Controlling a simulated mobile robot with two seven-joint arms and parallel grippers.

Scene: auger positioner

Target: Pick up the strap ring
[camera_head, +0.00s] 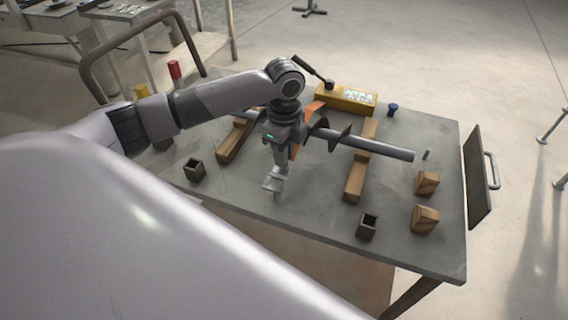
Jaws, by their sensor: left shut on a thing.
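My left gripper (275,183) points down over the middle of the worktable. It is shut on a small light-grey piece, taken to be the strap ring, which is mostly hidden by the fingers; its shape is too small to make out. I cannot tell whether the piece touches the table. Just behind the gripper lies the auger, with a grey shaft (375,148) and dark spiral flights (330,131). An orange part (313,108) shows beside the gripper body, partly hidden by it. My right gripper is not in view.
The auger lies across two wooden supports, one at left (233,142) and one at right (356,180). A yellow box (335,98), blue knob (393,109), wooden blocks (425,219) and dark square cups (367,227) stand around. The front middle of the grey table (310,205) is clear.

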